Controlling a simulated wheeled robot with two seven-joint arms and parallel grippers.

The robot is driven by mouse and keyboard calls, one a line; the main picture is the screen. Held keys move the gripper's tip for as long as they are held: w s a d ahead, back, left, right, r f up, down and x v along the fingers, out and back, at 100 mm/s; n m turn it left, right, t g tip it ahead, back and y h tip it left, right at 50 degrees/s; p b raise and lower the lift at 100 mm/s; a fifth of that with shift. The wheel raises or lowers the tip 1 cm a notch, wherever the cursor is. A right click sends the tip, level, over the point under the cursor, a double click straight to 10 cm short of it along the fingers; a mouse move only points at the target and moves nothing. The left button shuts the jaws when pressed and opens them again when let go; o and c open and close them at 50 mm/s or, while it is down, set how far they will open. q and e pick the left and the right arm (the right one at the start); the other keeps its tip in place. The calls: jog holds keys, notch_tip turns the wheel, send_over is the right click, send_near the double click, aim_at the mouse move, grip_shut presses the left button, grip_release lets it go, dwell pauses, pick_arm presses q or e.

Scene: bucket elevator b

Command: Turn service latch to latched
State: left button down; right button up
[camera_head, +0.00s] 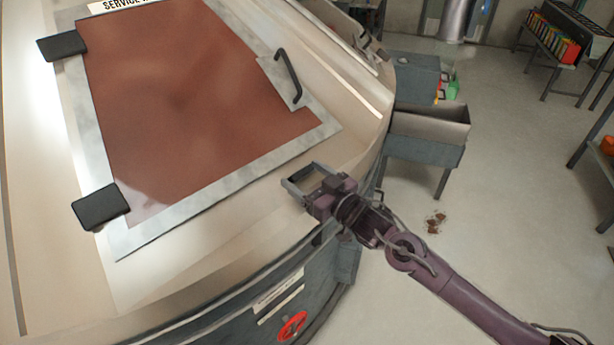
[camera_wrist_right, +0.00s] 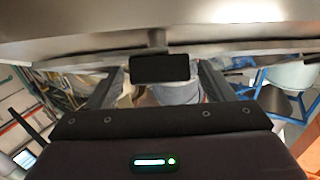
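A red-brown service hatch panel (camera_head: 190,100) with a pale frame lies on the sloped top of the beige machine. A dark bar handle (camera_head: 288,76) is fixed at the panel's right edge; I cannot tell whether this is the latch. My right gripper (camera_head: 303,180) is at the machine's right edge, below the handle and apart from it. Its fingers (camera_wrist_right: 157,85) are spread. In the right wrist view a dark rectangular block (camera_wrist_right: 160,68) shows between them, with gaps on both sides; I cannot tell if it is the latch. My left gripper is out of view.
Two black blocks (camera_head: 62,46) (camera_head: 101,207) sit at the panel's left edge. A red round sign (camera_head: 292,325) is on the machine's lower side. A grey open bin (camera_head: 428,135) stands to the right. The floor (camera_head: 510,190) beyond my right arm is mostly clear.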

jog(key=c, duration=0.5)
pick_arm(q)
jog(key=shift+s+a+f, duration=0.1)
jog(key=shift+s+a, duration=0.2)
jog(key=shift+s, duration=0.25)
pick_arm(e)
jog(key=c, duration=0.3)
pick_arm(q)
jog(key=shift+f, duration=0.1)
